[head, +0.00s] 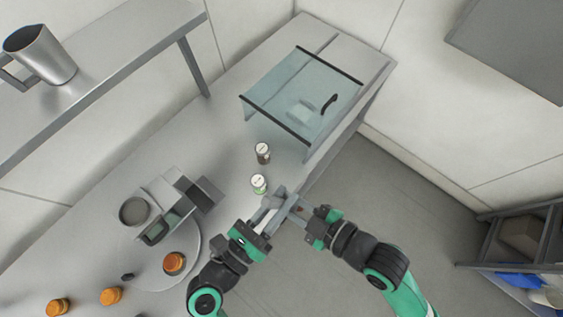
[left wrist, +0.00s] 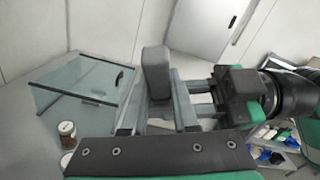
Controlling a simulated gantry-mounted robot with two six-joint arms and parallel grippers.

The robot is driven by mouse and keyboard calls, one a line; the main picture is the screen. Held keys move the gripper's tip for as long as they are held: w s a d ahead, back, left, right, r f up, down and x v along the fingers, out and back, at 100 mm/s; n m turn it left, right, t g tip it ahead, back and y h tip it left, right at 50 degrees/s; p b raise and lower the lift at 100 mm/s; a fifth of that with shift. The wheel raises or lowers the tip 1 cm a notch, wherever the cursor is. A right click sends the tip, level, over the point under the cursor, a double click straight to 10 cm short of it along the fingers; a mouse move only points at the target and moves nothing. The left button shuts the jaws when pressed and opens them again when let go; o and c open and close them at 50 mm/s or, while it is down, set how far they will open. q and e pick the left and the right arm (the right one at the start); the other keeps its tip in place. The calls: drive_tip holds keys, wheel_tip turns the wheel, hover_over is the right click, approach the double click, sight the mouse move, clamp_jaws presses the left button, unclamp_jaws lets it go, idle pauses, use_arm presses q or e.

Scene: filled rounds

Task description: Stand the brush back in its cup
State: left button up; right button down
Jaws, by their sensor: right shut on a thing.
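My right gripper (head: 300,209) is shut on a grey block-like piece, most likely the brush; its fingers hide much of it. In the left wrist view a grey upright block with a rounded top (left wrist: 156,72) stands between my left gripper's fingers. My left gripper (head: 264,214) is close against the right one, past the front edge of the counter; its fingers look apart around the block, with gaps beside it. A round, dark, open-topped vessel (head: 135,211) on the counter at left may be the cup; I cannot tell for sure.
Two small vials with white lids (head: 262,151) (head: 258,182) stand near the grippers. A glass-fronted box (head: 305,92) is behind them. A metal pitcher (head: 42,54) is on the shelf. The counter between has free room.

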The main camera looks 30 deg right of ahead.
drive_tip(key=c, duration=0.6)
unclamp_jaws()
drive_tip(key=shift+c, duration=0.2)
drive_tip(key=w+d+f+m+t+h, duration=0.1)
drive_tip(key=d+f+m+h, duration=0.4)
drive_tip(key=d+f, duration=0.7)
wheel_tip(320, 180, down, 3)
drive_tip(key=shift+w+f+m+h, duration=0.1)
drive_tip(key=shift+w+m+h, duration=0.35)
drive_tip(key=shift+h, duration=0.45)
